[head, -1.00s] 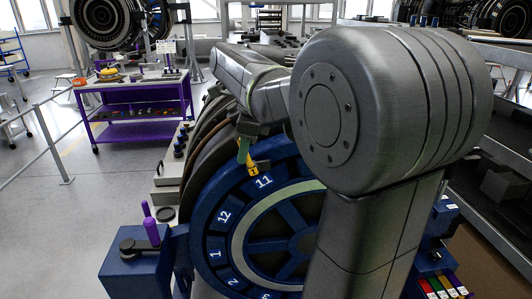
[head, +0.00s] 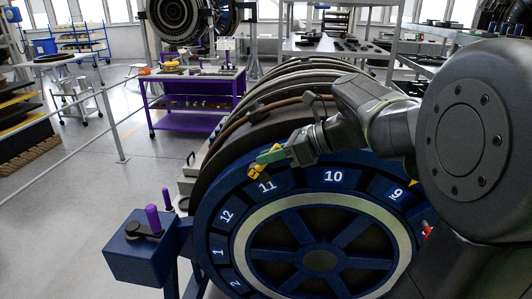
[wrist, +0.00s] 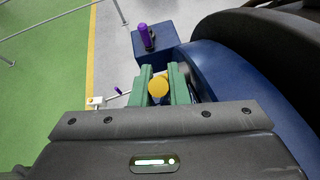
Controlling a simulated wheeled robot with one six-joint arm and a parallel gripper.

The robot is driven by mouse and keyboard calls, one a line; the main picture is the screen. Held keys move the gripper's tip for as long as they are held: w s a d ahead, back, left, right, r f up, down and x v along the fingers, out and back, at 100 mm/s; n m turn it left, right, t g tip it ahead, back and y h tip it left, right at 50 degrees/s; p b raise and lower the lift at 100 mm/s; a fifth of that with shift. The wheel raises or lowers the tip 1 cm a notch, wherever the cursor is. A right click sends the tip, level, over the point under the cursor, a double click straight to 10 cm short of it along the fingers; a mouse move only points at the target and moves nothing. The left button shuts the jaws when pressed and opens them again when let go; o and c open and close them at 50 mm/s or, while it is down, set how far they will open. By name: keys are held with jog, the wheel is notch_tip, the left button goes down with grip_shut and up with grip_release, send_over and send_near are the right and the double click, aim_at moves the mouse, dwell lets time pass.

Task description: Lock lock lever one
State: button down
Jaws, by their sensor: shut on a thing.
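A yellow lock lever (head: 257,172) sits on the rim of the blue numbered wheel (head: 228,192), just above the plate marked 11. My gripper (head: 268,157) has green fingers and is shut on this lever at the upper left of the rim. In the wrist view, the lever's round yellow end (wrist: 158,88) shows between the two green fingers (wrist: 158,84). The lever's number cannot be read now, and the fingers partly hide its body.
A blue box (head: 140,258) with a purple-handled crank (head: 153,218) stands left of the wheel. Another yellow piece (head: 413,183) and a red piece (head: 428,230) show on the wheel's right. A purple cart (head: 195,100) stands behind, with open floor at the left.

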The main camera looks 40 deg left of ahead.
jog(key=shift+w+d+f+g+y, duration=0.3)
jog(key=shift+d+f+g+y, duration=0.1)
jog(key=shift+y, duration=0.3)
jog(key=c, duration=1.4)
grip_release()
jog(key=b+v, duration=0.2)
jog(key=v, duration=1.1)
jog(key=shift+w+d, duration=0.15)
jog(key=shift+d, duration=0.25)
